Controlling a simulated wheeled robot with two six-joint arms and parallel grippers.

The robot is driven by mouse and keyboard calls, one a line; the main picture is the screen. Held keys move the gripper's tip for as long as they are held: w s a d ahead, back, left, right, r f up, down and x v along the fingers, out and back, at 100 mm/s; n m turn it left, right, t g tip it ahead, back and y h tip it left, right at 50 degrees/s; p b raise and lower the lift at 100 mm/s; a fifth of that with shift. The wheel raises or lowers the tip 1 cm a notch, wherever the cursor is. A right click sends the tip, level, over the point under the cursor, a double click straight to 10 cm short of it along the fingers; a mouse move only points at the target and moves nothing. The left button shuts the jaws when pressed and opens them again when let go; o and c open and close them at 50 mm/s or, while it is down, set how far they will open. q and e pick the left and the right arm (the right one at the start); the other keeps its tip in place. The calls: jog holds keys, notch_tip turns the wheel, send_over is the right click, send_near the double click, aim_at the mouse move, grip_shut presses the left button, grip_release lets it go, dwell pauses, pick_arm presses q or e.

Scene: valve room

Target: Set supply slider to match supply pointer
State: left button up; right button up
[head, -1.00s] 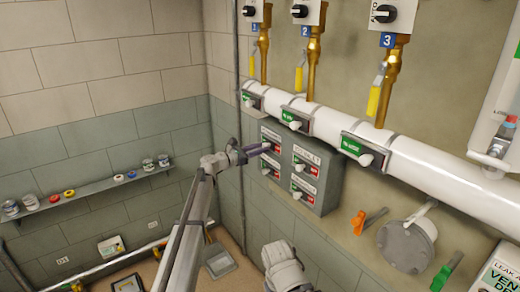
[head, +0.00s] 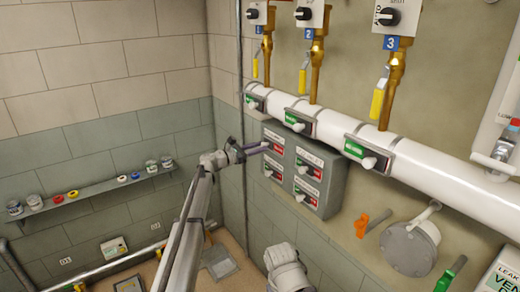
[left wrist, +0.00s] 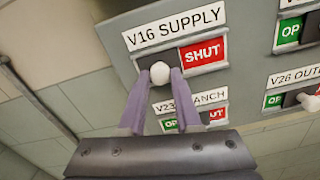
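The supply slider, labelled V16 SUPPLY (left wrist: 174,27), is at the top left of a grey box (head: 324,185) on the wall. Its white knob (left wrist: 159,73) is at the left end of the slot, with red SHUT showing to its right (left wrist: 203,51). My left gripper (head: 262,149) reaches this slider from the left. In the left wrist view its purple fingers (left wrist: 159,80) lie on both sides of the knob and look closed on it. No pointer marked supply can be picked out. Of my right arm only a white link shows; its gripper is out of view.
Other sliders, a branch one (left wrist: 208,99) among them, sit close by on the box. A white pipe (head: 334,131) with green-labelled sliders runs just above. Orange (head: 361,226) and green handles are at the lower right. A shelf (head: 100,190) with small jars is on the left wall.

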pick_arm(q)
jog(key=o, duration=0.5)
jog(key=shift+w+a, duration=0.15)
jog(key=v, duration=0.7)
jog(key=shift+s+a, duration=0.25)
jog(key=shift+a, duration=0.05)
jog(key=s+d+f+m+g+y, duration=0.25)
jog(key=s+d+f+m, duration=0.2)
jog(key=s, duration=0.45)
jog(key=s+d+f+m+g+y, duration=0.1)
jog(key=s+d+f+m+g, duration=0.25)
jog(key=s+f+m, duration=0.4)
jog(key=s+d+f+m+g+y, duration=0.25)
jog(key=s+d, duration=0.25)
jog(key=s, duration=0.6)
jog(key=s+a+f+m+y, duration=0.2)
jog(key=s+a+m+y, duration=0.1)
jog(key=s, duration=0.4)
jog(key=s+a+f+m+g+y, duration=0.1)
jog(key=s+a+f+m+y, duration=0.1)
jog(key=s+m, duration=0.3)
jog(key=s+a+f+m+g+y, duration=0.1)
jog(key=s+a+f+m+y, duration=0.2)
jog(key=s, duration=0.7)
jog(key=shift+s+a+f+m+y, duration=0.1)
jog(key=shift+a+m+y, duration=0.25)
jog(key=shift+a+y, duration=0.15)
jog(key=shift+s+a+f+m+y, duration=0.15)
jog(key=shift+a+m+y, duration=0.15)
jog(key=shift+a+y, duration=0.15)
